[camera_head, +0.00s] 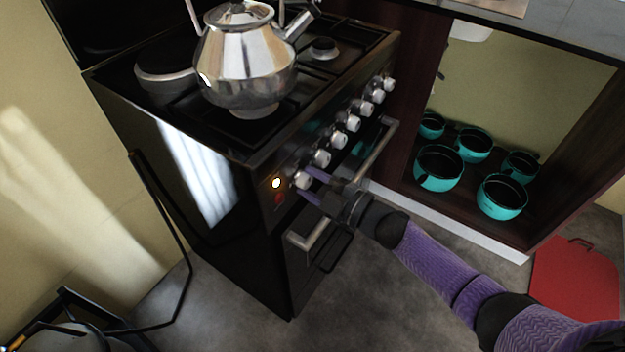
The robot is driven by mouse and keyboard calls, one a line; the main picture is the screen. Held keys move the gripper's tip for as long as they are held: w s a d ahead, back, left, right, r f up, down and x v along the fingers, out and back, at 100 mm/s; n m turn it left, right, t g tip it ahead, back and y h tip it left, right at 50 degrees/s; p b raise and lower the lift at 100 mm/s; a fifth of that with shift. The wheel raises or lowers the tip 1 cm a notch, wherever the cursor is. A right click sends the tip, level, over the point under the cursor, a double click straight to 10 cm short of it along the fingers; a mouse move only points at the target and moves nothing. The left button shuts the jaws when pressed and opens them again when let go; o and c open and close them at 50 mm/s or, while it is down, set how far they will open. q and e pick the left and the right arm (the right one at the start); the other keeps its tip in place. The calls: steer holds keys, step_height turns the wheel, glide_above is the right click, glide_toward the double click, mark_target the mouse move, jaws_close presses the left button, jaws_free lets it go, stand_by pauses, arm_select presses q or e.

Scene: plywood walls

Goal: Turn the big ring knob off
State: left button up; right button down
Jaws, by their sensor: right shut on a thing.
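A black stove (215,190) stands in the middle of the head view with a row of several white and silver knobs along its front panel. Which knob is the big ring one cannot be read from any label. My left gripper is not in view.
A shiny kettle (246,60) stands on the stove top. An oven door handle (312,235) runs below the knobs. An open cabinet at the right holds several teal pots (438,168). A red board (575,280) lies at the far right. Grey floor is clear in front.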

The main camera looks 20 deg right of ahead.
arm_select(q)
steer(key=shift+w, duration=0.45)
arm_select(e)
steer(key=shift+c, duration=1.2)
jaws_free()
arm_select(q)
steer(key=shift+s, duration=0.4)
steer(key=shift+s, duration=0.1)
